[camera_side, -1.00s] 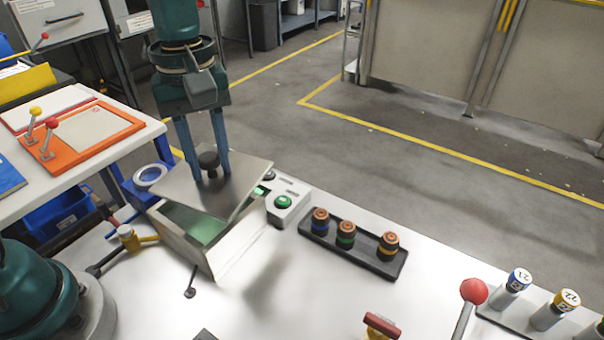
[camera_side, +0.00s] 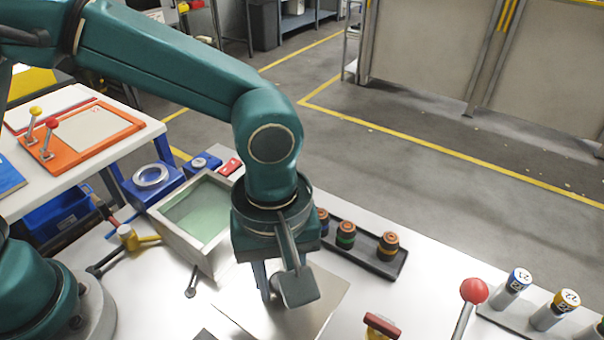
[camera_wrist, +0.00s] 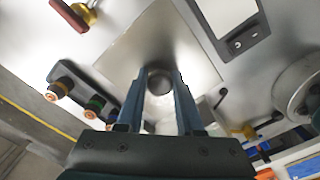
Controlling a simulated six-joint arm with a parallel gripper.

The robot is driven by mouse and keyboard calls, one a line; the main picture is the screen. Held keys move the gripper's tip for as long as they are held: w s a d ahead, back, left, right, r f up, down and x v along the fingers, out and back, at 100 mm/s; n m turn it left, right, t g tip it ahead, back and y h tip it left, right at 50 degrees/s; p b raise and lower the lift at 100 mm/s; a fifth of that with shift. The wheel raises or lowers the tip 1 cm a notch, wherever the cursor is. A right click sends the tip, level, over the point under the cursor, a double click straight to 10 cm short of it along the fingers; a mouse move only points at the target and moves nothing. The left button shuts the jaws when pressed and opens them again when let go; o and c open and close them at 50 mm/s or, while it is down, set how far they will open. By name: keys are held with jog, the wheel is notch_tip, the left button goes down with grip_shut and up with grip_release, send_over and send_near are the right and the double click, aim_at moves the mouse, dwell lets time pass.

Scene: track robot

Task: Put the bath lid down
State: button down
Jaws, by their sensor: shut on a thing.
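The bath lid (camera_side: 318,300) is a flat square metal plate. It is over the white bench to the right of the bath, and I cannot tell whether it touches the bench. In the wrist view the lid (camera_wrist: 150,50) has a dark round knob (camera_wrist: 159,80) at its middle. My gripper (camera_wrist: 160,85) is shut on that knob; in the side view my gripper (camera_side: 285,290) hides the knob. The bath (camera_side: 200,215) is an open metal box with green liquid in it, left of my gripper.
A black tray (camera_side: 375,262) with several ringed cylinders stands behind and right of the lid. A small dark-headed pin (camera_side: 191,291) lies before the bath.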

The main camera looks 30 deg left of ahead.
jog(key=shift+s+d+f, duration=0.1)
jog(key=shift+d+f, duration=0.1)
jog(key=shift+f, duration=1.9)
jog(key=shift+f, duration=0.15)
jog(key=c, duration=0.5)
grip_release()
jog(key=shift+c, duration=0.2)
